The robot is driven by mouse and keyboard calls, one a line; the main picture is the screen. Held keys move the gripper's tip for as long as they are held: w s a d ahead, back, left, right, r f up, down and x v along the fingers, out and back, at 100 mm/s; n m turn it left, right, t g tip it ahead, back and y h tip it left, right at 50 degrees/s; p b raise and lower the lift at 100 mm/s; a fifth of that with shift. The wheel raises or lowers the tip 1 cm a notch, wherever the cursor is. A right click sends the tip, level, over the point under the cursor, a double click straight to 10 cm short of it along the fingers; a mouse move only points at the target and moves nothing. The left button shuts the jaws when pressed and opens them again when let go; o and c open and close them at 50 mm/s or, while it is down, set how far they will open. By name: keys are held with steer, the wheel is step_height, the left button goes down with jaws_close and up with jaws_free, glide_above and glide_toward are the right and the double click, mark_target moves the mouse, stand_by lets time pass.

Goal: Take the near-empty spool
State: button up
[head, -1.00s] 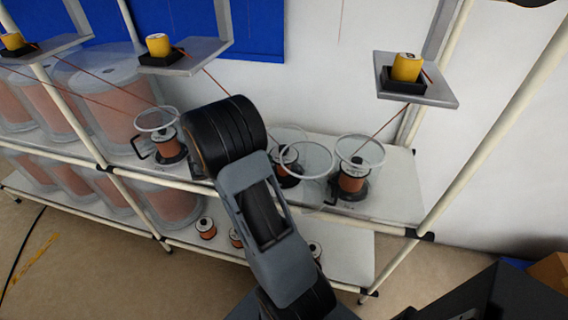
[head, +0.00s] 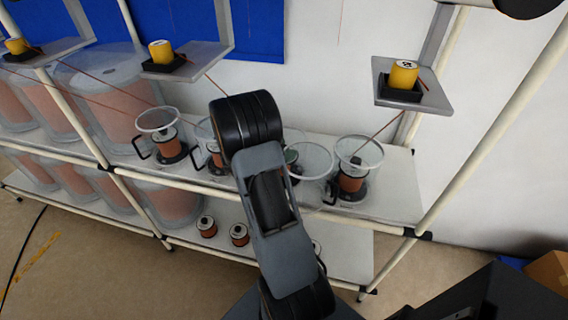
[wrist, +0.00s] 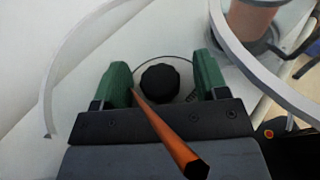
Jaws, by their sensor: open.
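In the wrist view, a spool (wrist: 186,76) shows from above as a pale round flange with a black knob (wrist: 160,82) at its centre. My gripper (wrist: 162,84) is open, with one green finger on each side of the knob. I cannot tell whether they touch anything. An orange rod-like piece crosses below the knob. How much wire the spool holds is hidden.
Copper spools stand under clear rings on the upper shelf, at left (head: 168,148) and right (head: 352,181). More spools (head: 239,235) sit on the lower shelf. Yellow spools (head: 403,73) sit on brackets above. In the wrist view, curved ring rims (wrist: 235,50) lie close on both sides.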

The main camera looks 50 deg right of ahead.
steer(key=shift+c, duration=0.4)
jaws_close()
